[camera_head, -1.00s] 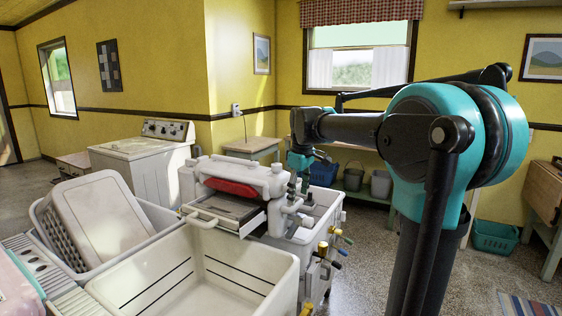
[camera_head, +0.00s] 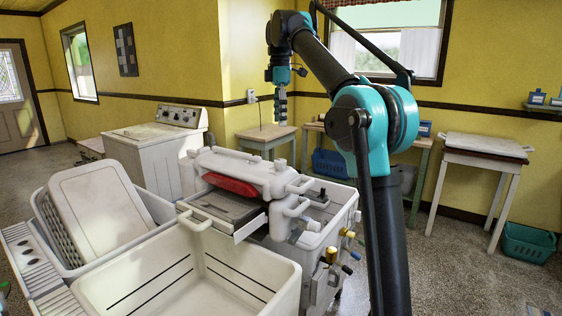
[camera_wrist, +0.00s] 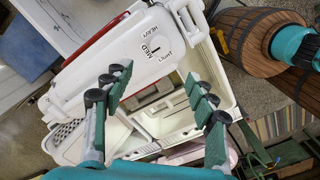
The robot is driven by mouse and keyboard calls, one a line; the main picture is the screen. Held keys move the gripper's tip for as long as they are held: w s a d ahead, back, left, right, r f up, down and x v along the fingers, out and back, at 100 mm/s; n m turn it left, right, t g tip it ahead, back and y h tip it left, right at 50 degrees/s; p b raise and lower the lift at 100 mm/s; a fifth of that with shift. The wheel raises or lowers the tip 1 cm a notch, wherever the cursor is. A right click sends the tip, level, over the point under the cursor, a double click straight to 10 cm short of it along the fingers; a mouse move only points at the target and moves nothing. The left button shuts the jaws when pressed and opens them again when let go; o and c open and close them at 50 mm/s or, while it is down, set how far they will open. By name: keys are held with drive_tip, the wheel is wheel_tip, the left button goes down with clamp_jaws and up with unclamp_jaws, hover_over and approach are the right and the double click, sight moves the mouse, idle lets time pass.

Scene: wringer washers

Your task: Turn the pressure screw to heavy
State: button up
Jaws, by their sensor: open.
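The white wringer head (camera_head: 245,170) with its red bar (camera_head: 230,184) stands above the washer in the head view. In the wrist view its white top plate (camera_wrist: 120,60) carries the words HEAVY, MED and LIGHT around a small mark (camera_wrist: 154,50). I cannot clearly make out the pressure screw's handle or its setting. My gripper (camera_head: 281,113) hangs pointing down, raised above and behind the wringer's right end. In the wrist view my gripper (camera_wrist: 162,88) is open, its green-padded fingers wide apart with nothing between them. The lettered plate lies beyond the fingertips.
An empty white tub (camera_head: 200,275) and a laundry basket (camera_head: 50,235) stand in front and left. Valve handles (camera_head: 345,240) stick out at the washer's right. A small table (camera_head: 265,135) stands behind the wringer, and a white stove (camera_head: 155,150) at back left.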

sight(280, 160)
wheel_tip(280, 160, down, 15)
drive_tip(key=shift+f, duration=0.2)
idle(0.3)
drive_tip(key=shift+c, duration=0.6)
drive_tip(key=c, duration=1)
drive_tip(key=shift+c, duration=0.2)
